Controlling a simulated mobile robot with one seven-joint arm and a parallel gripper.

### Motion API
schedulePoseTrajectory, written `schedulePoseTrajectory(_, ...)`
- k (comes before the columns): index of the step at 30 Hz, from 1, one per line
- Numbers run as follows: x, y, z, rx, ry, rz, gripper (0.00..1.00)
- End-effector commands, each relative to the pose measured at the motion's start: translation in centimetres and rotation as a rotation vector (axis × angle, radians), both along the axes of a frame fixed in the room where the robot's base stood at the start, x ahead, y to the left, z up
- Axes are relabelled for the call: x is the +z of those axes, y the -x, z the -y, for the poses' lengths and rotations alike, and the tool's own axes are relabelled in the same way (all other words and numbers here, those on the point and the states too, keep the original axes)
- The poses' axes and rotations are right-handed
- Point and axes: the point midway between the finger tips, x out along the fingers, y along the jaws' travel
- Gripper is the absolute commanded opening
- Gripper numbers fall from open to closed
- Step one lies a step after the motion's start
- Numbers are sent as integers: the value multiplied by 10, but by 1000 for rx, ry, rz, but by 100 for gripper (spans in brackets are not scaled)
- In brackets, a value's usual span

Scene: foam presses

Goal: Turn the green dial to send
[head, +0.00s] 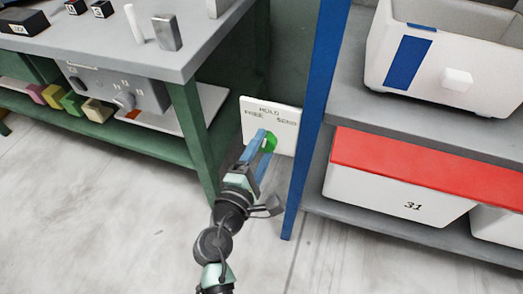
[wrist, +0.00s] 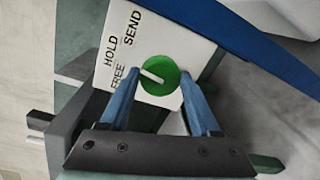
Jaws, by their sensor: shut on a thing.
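The green dial (head: 271,143) is on a white panel (head: 284,113) low between the workbench and the shelf rack. The panel reads FREE at left, HOLD at top and SEND at right. My gripper (head: 263,138) reaches the panel and is shut on the dial. In the wrist view its blue fingers (wrist: 160,82) lie on either side of the dial. In the head view the fingers cover part of the dial.
A blue rack post (head: 315,110) stands close right of the panel, with bins on grey shelves (head: 400,210) beyond. A green bench leg (head: 194,135) is close at left. A grey box with a knob (head: 122,95) sits under the bench top. The floor (head: 120,220) in front is clear.

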Motion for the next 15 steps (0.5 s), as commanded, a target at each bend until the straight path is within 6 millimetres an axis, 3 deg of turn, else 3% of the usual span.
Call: schedulePoseTrajectory(15,-4,1,1,-1,-449,144,8)
